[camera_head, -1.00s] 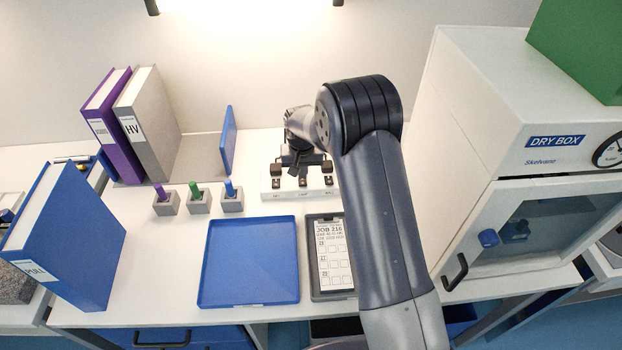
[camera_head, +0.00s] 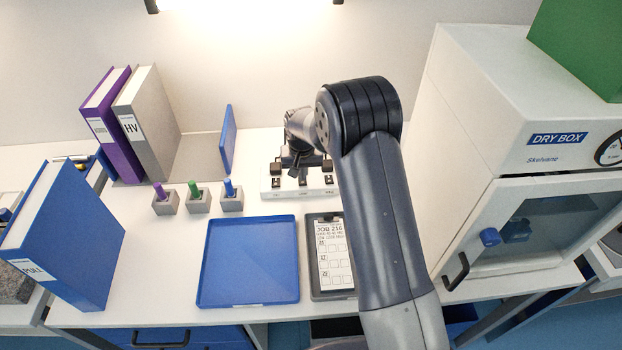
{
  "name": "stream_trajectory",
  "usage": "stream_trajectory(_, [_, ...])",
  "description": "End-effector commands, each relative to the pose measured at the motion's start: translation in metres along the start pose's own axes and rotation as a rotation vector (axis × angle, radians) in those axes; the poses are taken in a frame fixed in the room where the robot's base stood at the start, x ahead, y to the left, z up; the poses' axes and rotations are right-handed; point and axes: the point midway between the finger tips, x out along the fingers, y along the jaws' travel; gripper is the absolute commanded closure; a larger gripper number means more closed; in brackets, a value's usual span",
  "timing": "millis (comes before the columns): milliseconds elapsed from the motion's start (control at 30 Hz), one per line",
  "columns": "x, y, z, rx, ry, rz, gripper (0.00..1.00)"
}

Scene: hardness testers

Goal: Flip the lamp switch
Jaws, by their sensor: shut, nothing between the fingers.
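A white switch panel (camera_head: 268,191) with several small black switches (camera_head: 303,182) stands on the bench at the back, in the middle of the view. The labels on its front edge are too small to read, so I cannot tell which switch is the lamp's. My gripper (camera_head: 302,168) is above the panel, pointing down at the switches. It looks shut and holds nothing visible. I cannot tell whether its tips touch a switch. My arm hides the panel's right end. A bright lit area shows on the wall above.
A blue tray (camera_head: 249,262) and a clipboard (camera_head: 332,258) lie in front of the panel. Three small holders with purple, green and blue pens (camera_head: 198,198) stand to the left. Binders (camera_head: 150,118) stand farther left. A white dry box (camera_head: 480,130) fills the right.

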Motion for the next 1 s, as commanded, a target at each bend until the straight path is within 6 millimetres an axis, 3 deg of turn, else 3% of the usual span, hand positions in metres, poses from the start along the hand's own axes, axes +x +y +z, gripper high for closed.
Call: stream_trajectory(1000, [0.013,0.000,0.002,0.000,0.000,0.000,1.00])
